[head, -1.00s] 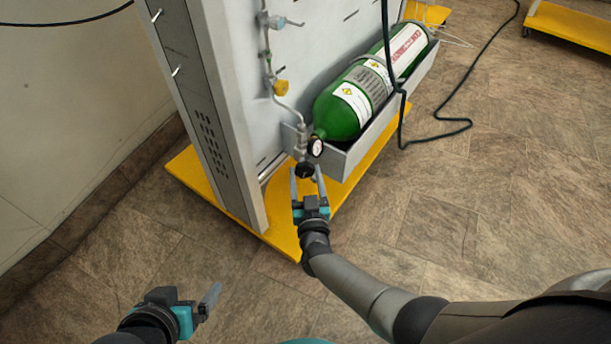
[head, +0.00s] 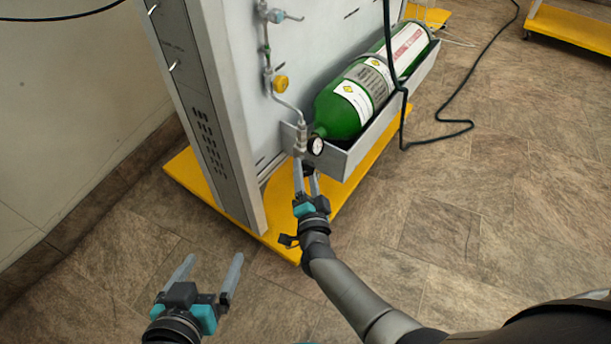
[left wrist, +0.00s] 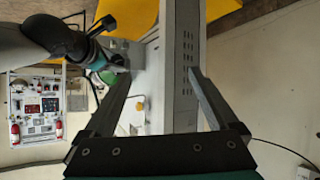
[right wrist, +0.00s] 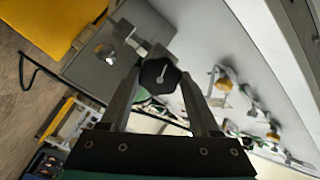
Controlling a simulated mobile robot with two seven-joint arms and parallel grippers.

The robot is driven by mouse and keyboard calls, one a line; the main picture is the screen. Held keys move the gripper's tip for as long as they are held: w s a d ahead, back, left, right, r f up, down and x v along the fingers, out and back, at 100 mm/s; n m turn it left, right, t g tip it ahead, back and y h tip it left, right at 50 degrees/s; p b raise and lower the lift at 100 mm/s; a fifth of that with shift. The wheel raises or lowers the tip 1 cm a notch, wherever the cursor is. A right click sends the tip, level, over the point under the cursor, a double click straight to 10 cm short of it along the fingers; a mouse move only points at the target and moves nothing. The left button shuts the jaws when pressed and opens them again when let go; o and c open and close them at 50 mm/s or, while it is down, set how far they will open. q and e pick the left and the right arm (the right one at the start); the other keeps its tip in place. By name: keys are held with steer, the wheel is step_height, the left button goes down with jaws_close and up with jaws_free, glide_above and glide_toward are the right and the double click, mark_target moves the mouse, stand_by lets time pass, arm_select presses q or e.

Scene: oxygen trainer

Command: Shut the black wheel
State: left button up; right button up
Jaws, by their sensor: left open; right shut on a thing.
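The black wheel (head: 309,168) is at the lower end of the valve piping, just below a round gauge (head: 316,145) and the neck of the green cylinder (head: 338,118). In the right wrist view the wheel (right wrist: 159,77) is faceted, with a pale pin at its centre, and lies between my fingers. My right gripper (head: 307,180) is shut on it and partly hides it in the head view. My left gripper (head: 211,264) is open and empty, low at the left over the floor, apart from the trainer. I cannot make out the wheel in the left wrist view.
The grey trainer panel (head: 225,100) stands on a yellow base (head: 360,185). A grey tray (head: 345,160) holds the cylinder. A yellow knob (head: 280,84) sits higher on the piping.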

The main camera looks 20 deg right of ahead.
steer(key=m, duration=0.2)
steer(key=shift+f+m+b, duration=0.15)
steer(key=shift+m+b, duration=0.25)
steer(key=m+b, duration=0.1)
steer(key=m, duration=0.1)
steer(key=shift+m, duration=0.4)
steer(key=m, duration=0.2)
steer(key=shift+m+b, duration=0.3)
steer(key=shift+m, duration=1.8)
steer(key=m, duration=0.3)
steer(key=shift+m, duration=0.3)
arm_select(q)
steer(key=d+r+t, duration=0.1)
steer(key=d+r+t+h, duration=0.1)
steer(key=t, duration=0.1)
steer(key=d+r+t+h, duration=0.1)
steer(key=t, duration=0.1)
steer(key=shift+s+d+n, duration=0.2)
steer(key=shift+s+n, duration=0.2)
arm_select(e)
steer(key=m, duration=0.6)
steer(key=shift+m, duration=0.4)
steer(key=o, duration=1.4)
steer(key=shift+c, duration=0.2)
